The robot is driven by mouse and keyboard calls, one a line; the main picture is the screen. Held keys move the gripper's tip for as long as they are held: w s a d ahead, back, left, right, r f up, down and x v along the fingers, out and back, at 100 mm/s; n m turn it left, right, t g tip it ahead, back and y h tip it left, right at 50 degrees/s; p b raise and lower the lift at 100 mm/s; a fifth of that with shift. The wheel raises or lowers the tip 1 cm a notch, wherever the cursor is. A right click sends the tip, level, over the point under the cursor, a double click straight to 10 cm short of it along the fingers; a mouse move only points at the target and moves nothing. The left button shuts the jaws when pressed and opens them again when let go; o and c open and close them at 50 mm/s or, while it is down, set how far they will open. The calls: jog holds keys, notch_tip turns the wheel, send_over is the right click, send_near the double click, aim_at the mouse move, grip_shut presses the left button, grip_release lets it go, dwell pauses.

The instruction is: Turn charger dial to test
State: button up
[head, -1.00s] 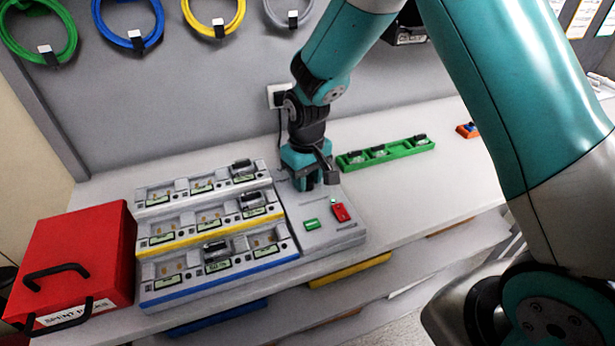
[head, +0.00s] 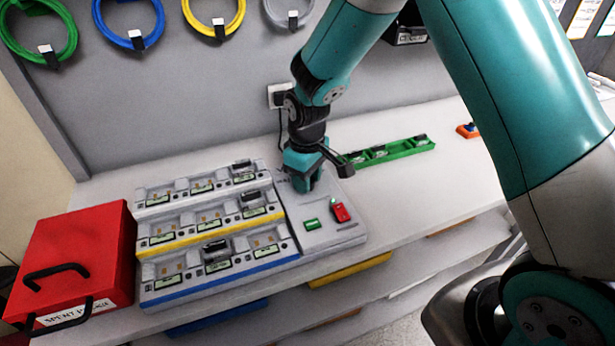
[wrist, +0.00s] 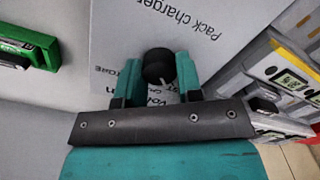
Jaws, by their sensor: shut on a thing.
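The pack charger's control panel (head: 314,232) is a light grey slab at the right of the charging bays; it also shows in the wrist view (wrist: 190,25). The charger dial (wrist: 155,66) is a round black knob with a white pointer line, which points down and slightly right in the wrist view. My gripper (wrist: 152,72) points down over the panel and is shut on the dial, one teal finger on each side. In the head view my gripper (head: 300,188) hides the dial. Printed labels around the dial are upside down and partly covered by the fingers.
Bay rows (head: 205,262) with a few packs stand left, beside a red box (head: 75,255). A green tray (head: 388,153) lies behind right.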

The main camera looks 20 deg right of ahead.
jog(key=o, duration=0.9)
notch_tip(320, 180, up, 18)
jog(key=shift+f+b, duration=0.25)
jog(key=shift+b, duration=0.8)
jog(key=s+a+y, duration=0.1)
jog(key=s, duration=0.7)
jog(key=s+a+r+y, duration=0.1)
jog(key=s+a, duration=0.1)
jog(key=s, duration=0.6)
jog(key=s+a+y, duration=0.1)
jog(key=s+y, duration=0.1)
jog(key=s, duration=0.7)
jog(key=shift+a+r, duration=0.15)
jog(key=shift+a, duration=0.05)
